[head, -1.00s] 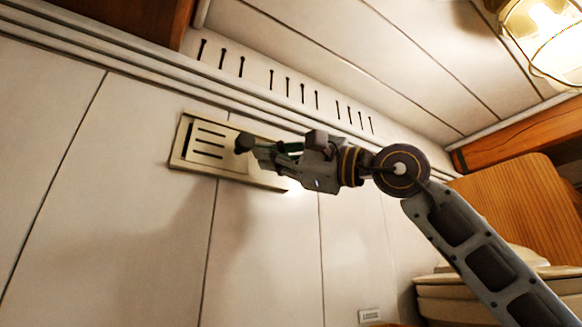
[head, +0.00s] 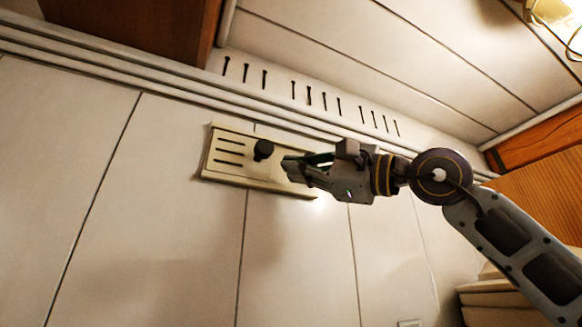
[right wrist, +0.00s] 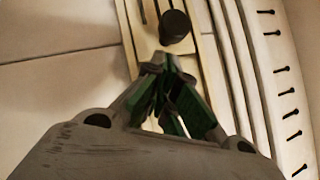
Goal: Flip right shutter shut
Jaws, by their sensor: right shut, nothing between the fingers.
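The shutter (head: 232,168) is a cream slotted plate in a long frame (head: 300,191) on the pale wall. A dark round knob (head: 263,150) stands out from it; the slots show left of the knob. The plate sits against the frame's left end, with no dark gap there. My right gripper (head: 287,165) is shut and empty, just right of the knob and a little apart from it. In the right wrist view the closed fingertips (right wrist: 165,62) point at the knob (right wrist: 174,27), with a small gap. My left gripper is not in view.
A ledge with a row of dark slots (head: 310,95) runs above the shutter. A brown wooden cabinet (head: 150,30) is at the upper left and a lamp (head: 555,15) at the upper right. The wall below the shutter is clear.

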